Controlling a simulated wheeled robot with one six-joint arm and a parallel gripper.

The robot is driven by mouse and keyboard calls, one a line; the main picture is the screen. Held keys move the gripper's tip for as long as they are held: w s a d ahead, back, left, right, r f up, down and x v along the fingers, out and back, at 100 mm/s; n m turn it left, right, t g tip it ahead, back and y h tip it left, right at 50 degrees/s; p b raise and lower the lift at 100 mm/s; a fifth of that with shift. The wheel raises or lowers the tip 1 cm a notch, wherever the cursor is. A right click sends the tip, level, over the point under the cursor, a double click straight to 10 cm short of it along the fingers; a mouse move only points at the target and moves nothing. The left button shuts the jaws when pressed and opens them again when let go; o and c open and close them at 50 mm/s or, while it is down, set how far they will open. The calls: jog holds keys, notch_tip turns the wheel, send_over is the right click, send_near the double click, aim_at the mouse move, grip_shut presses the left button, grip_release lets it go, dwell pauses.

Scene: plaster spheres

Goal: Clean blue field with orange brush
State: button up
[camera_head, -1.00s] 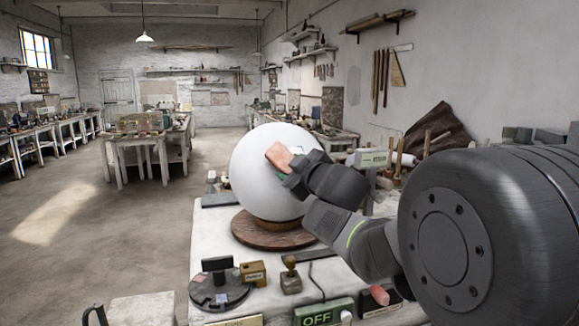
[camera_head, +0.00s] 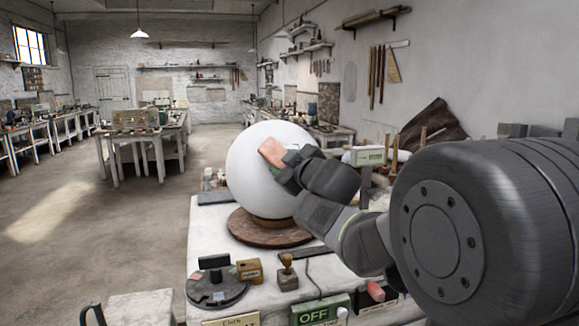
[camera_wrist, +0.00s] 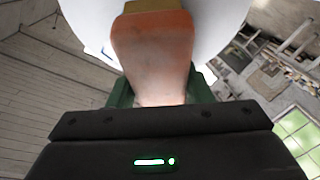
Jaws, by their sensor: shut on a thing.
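A large white plaster sphere (camera_head: 262,178) rests on a round brown wooden base (camera_head: 268,229) on the white workbench. My gripper (camera_head: 281,161) is shut on an orange brush (camera_head: 271,152), and the brush is at the upper front of the sphere. In the wrist view the brush (camera_wrist: 153,55) points away from my gripper (camera_wrist: 150,97), with its tan far end against or very near the sphere (camera_wrist: 215,22). I cannot tell whether it touches.
On the bench (camera_head: 215,226) stand a dark round turntable (camera_head: 217,287), a yellow-brown box (camera_head: 249,271), a stamp-like block (camera_head: 288,278) and a green OFF sign (camera_head: 321,311). Wooden tools stand at the right behind my arm. Open floor (camera_head: 100,235) lies left.

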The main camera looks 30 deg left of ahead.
jog(key=shift+s+a+r, duration=0.3)
jog(key=shift+a+r, duration=0.45)
jog(key=shift+a, duration=0.05)
jog(key=shift+w+d+f, duration=0.35)
jog(key=shift+d+f, duration=0.4)
jog(key=shift+d, duration=0.05)
jog(key=shift+w+d+f, duration=0.35)
jog(key=shift+d+f, duration=0.4)
jog(key=shift+a+r, duration=0.1)
jog(key=shift+s+a+r+p, duration=0.3)
jog(key=shift+s+a+r, duration=0.05)
jog(key=shift+a+r, duration=0.4)
jog(key=shift+s+a+r+p, duration=0.3)
jog(key=shift+s+a+r, duration=0.05)
jog(key=shift+a+r, duration=0.35)
jog(key=shift+f, duration=0.1)
jog(key=shift+d, duration=0.1)
jog(key=shift+s+d+f, duration=0.1)
jog(key=shift+d+f, duration=0.15)
jog(key=shift+d, duration=0.35)
jog(key=shift+d+f, duration=0.2)
jog(key=shift+d, duration=0.35)
